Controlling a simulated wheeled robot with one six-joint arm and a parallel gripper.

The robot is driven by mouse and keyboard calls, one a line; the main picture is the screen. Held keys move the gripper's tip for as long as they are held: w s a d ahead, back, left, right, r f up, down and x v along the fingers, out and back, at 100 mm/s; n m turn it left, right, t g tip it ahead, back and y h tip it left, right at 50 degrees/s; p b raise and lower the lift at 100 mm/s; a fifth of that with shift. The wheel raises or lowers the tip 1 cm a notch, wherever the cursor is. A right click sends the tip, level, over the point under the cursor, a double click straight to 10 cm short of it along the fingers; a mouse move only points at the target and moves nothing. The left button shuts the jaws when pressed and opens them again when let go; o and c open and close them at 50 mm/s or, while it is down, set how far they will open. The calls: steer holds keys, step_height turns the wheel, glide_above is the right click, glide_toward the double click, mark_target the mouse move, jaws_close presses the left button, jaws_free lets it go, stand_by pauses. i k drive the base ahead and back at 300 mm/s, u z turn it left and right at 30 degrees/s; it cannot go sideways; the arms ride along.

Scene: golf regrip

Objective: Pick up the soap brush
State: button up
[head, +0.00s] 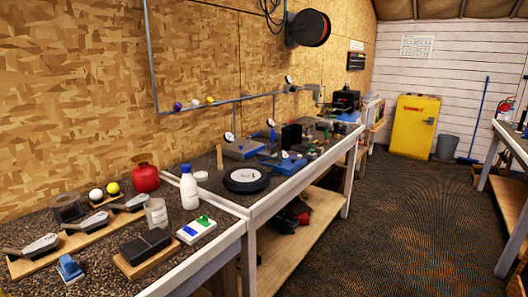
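I cannot tell for certain which thing is the soap brush. A small blue item (70,268) with a raised top lies on the near bench at the lower left and may be the brush. A white flat block with green and blue parts (197,229) lies farther right on the same bench. My gripper is not in view.
The near bench (100,285) also holds golf club heads (40,246) on a wooden board, a dark block (146,246) on wood, a white bottle (189,188), a clear bottle (157,214) and a red container (145,177). The floor (370,230) to the right is clear.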

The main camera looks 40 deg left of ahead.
mark_target(220, 166)
steer(key=u, duration=0.05)
steer(key=i, duration=1.9)
steer(key=u, duration=0.6)
steer(key=i, duration=0.95)
steer(key=u, duration=1.7)
steer(key=i, duration=0.85)
steer(key=u, duration=0.65)
